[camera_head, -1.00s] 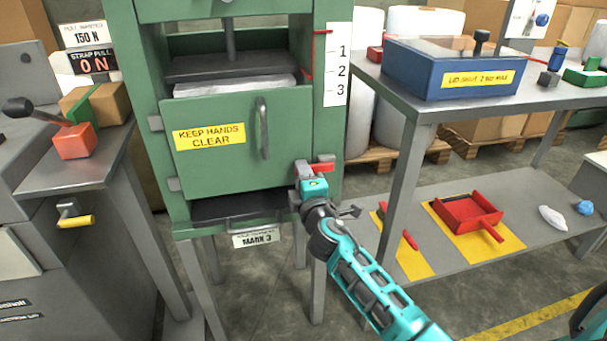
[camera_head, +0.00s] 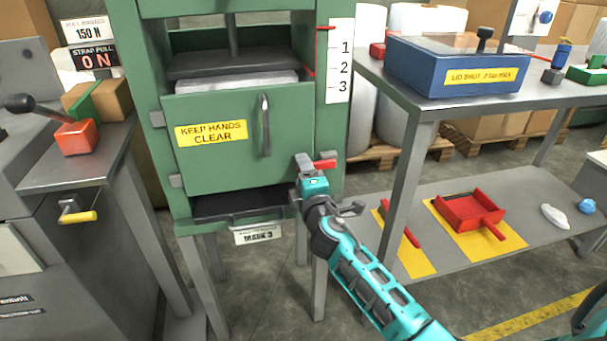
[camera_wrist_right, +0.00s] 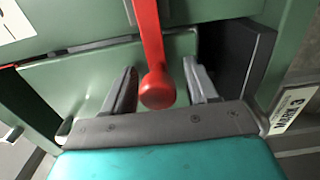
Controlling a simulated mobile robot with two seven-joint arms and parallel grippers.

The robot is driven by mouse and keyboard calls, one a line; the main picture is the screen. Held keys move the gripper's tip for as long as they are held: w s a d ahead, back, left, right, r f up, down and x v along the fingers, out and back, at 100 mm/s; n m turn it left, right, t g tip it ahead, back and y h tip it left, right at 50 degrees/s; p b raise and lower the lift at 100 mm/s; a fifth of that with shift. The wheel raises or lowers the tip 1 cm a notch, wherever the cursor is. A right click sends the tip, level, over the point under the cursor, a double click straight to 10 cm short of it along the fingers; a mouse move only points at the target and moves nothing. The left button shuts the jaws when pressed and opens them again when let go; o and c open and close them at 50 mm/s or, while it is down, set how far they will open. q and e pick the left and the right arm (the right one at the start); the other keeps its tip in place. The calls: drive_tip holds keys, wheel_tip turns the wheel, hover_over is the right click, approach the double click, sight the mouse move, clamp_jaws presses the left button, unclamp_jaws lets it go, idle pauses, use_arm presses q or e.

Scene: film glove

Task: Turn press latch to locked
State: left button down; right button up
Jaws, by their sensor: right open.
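The green press (camera_head: 240,160) stands ahead, with its door lowered shut over part of the opening and a grey vertical handle (camera_head: 264,125) on it. The red latch lever (camera_head: 323,164) is at the lower right of the door, pointing right in the head view. My right gripper (camera_head: 304,164) is at the latch, mostly hiding its pivot. In the right wrist view the red lever (camera_wrist_right: 152,55) ends in a round knob between the two open fingers of my right gripper (camera_wrist_right: 162,88), with gaps on both sides. My left gripper is not in view.
A bench (camera_head: 470,104) with a blue box (camera_head: 455,68) stands at the right, its leg close to my right arm. A red tray (camera_head: 470,211) is on its lower shelf. A side table (camera_head: 75,170) with a red-based lever is at the left.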

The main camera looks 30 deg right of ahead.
drive_tip(key=shift+s, duration=0.1)
drive_tip(key=v, duration=1.2)
drive_tip(key=shift+s+a+p, duration=0.15)
drive_tip(key=shift+s+p, duration=0.15)
drive_tip(key=shift+p, duration=0.05)
